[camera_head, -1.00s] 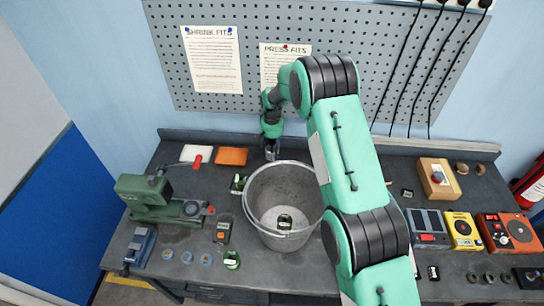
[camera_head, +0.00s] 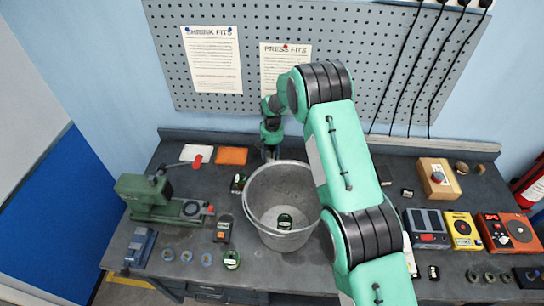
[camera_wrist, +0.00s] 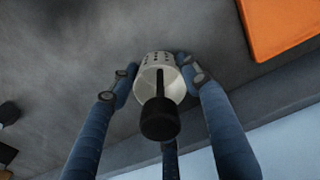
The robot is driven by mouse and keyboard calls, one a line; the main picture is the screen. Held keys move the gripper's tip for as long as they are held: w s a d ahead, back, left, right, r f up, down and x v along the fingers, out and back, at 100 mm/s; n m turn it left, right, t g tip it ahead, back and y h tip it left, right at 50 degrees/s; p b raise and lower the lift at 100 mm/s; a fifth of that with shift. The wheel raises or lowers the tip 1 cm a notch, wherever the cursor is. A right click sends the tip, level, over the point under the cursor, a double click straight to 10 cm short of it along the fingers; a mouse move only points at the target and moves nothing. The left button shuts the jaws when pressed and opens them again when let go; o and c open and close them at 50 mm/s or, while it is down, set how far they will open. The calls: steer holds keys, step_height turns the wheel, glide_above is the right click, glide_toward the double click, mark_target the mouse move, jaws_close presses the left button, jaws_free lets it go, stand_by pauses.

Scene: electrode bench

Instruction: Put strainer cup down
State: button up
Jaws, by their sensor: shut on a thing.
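The strainer cup (camera_wrist: 154,66) is a small pale metal cup with holes in its wall and a black knob (camera_wrist: 160,119) on a dark stem. In the wrist view it sits between the two blue fingers of my gripper (camera_wrist: 157,77), which are shut on it from both sides. The grey bench surface is close beyond the cup; I cannot tell whether they touch. In the head view my gripper (camera_head: 270,152) is near the back of the bench, behind the bucket. The cup is too small to make out there.
A large grey bucket (camera_head: 254,212) with a green-and-black item inside stands just in front of my gripper. An orange pad (camera_head: 232,156) lies to its left; it also shows in the wrist view (camera_wrist: 284,24). A green machine (camera_head: 150,205) stands further left. The back ledge is close behind.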

steer(key=o, duration=1.3)
steer(key=shift+r, duration=0.1)
steer(key=shift+r, duration=6)
